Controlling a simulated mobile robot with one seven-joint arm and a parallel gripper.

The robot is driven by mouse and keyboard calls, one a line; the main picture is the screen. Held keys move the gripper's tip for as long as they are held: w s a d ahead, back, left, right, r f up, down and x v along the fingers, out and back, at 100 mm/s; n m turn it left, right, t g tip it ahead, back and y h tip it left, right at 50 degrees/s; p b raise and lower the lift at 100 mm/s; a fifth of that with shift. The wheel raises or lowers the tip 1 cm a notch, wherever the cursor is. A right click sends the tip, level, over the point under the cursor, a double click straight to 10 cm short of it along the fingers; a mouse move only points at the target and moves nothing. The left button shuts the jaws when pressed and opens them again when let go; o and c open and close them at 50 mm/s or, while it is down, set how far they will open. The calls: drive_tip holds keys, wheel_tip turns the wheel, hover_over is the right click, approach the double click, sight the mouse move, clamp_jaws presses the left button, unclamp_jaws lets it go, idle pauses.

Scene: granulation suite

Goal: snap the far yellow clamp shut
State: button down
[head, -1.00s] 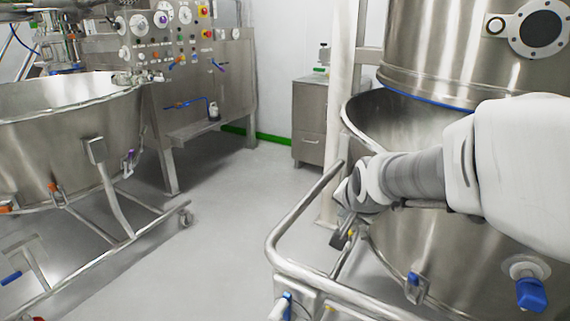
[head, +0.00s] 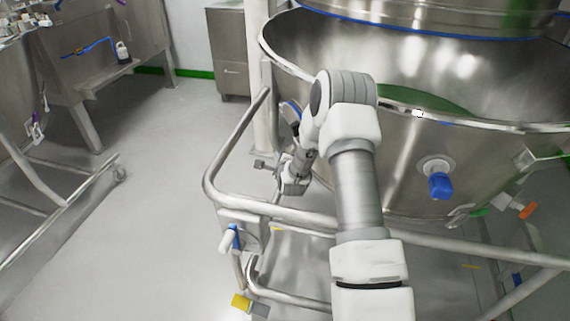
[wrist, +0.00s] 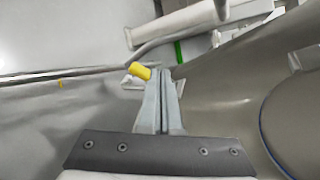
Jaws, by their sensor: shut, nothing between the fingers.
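A yellow clamp handle (wrist: 140,71) shows in the wrist view, just left of the tips of my gripper (wrist: 163,75). It looks very close to the fingers; I cannot tell whether they touch. The fingers are together with nothing between them. In the head view my gripper (head: 292,186) hangs between the cart rail and the steel bowl, and this clamp cannot be made out there. Another yellow handle (head: 241,301) shows low on the cart, nearer to me.
The steel bowl (head: 400,170) stands right beside my arm, with a blue-capped port (head: 438,185). The tubular cart rail (head: 225,160) runs around my gripper's left side. A steel cabinet (head: 229,60) stands behind.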

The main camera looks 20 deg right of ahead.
wheel_tip(320, 180, down, 9)
drive_tip(key=s+d+m+t+h, duration=0.1)
drive_tip(key=s+d+m+h, duration=0.15)
drive_tip(key=m, duration=0.25)
drive_tip(key=shift+m+y, duration=0.25)
drive_tip(key=shift+m, duration=0.05)
drive_tip(key=shift+r+b+x, duration=0.15)
drive_tip(key=shift+b+x, duration=0.75)
drive_tip(key=shift+x, duration=1.7)
drive_tip(key=shift+r+b+x, duration=0.1)
drive_tip(key=shift+b+x, duration=0.75)
drive_tip(key=shift+x, duration=1.8)
